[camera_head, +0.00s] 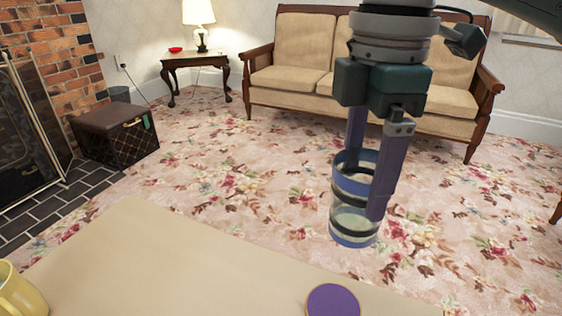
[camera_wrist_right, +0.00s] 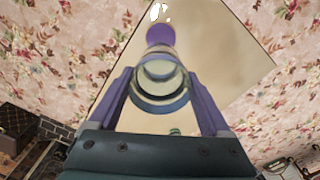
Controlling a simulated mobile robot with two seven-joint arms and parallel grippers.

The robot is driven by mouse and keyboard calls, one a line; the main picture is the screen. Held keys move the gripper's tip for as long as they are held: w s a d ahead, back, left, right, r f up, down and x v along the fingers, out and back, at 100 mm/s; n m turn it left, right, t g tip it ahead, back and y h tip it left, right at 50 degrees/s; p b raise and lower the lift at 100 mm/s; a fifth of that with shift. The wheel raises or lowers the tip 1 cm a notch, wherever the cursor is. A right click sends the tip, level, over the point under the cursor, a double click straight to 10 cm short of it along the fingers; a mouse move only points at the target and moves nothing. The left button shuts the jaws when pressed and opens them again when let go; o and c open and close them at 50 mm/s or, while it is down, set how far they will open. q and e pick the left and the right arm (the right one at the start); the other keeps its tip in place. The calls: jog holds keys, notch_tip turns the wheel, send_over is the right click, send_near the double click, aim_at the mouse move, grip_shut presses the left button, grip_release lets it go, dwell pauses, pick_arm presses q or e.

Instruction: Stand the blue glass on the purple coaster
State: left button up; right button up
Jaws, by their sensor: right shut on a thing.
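The blue glass (camera_head: 351,222) is clear with blue rims and dark bands. My right gripper (camera_head: 364,190) points down and is shut on it, with one finger on each side. The glass hangs about upright, and in the head view it shows against the carpet past the table edge. In the right wrist view the glass (camera_wrist_right: 160,82) sits between the two fingers. The purple coaster (camera_head: 333,301) is a flat disc on the table near the bottom of the head view, apart from the glass. It also shows beyond the glass in the wrist view (camera_wrist_right: 160,34). My left gripper is not in view.
The beige table (camera_head: 170,262) is mostly bare. A yellow mug (camera_head: 22,292) stands at its left, cut off by the frame. A small white thing (camera_wrist_right: 159,12) lies beyond the coaster. A sofa (camera_head: 290,62), a side table (camera_head: 195,62) and a dark box (camera_head: 117,135) stand farther back.

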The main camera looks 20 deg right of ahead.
notch_tip(320, 180, down, 18)
jog(key=b, duration=0.8)
jog(key=shift+a+f+b, duration=0.1)
jog(key=shift+b, duration=0.2)
jog(key=o, duration=1.4)
jog(key=shift+f, duration=0.1)
